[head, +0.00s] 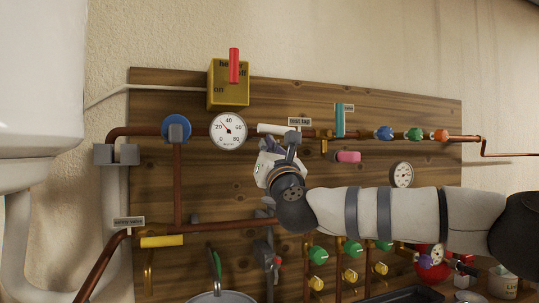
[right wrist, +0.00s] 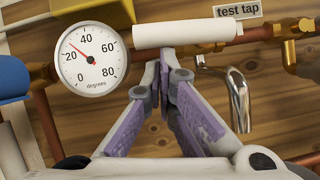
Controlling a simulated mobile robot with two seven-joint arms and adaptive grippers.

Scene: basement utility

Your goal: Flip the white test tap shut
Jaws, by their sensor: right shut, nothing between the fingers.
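The white test tap lever (head: 277,129) lies level along the copper pipe, just right of the round dial gauge (head: 228,130). Its label (head: 299,122) reads "test tap". In the right wrist view the white lever (right wrist: 188,34) spans the top middle, with a chrome spout (right wrist: 238,98) below and to its right. My right gripper (head: 268,147) is just below the lever in the head view. In the wrist view its purple-padded fingers (right wrist: 166,55) are together and empty, tips at the lever's lower edge. I cannot tell if they touch it. My left gripper does not show.
A yellow box with a red lever (head: 233,66) sits above the gauge. A blue wheel (head: 176,128) is left of it. A teal lever (head: 339,120) stands upright to the right, above a pink handle (head: 348,157). Several colored knobs line the pipe further right.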

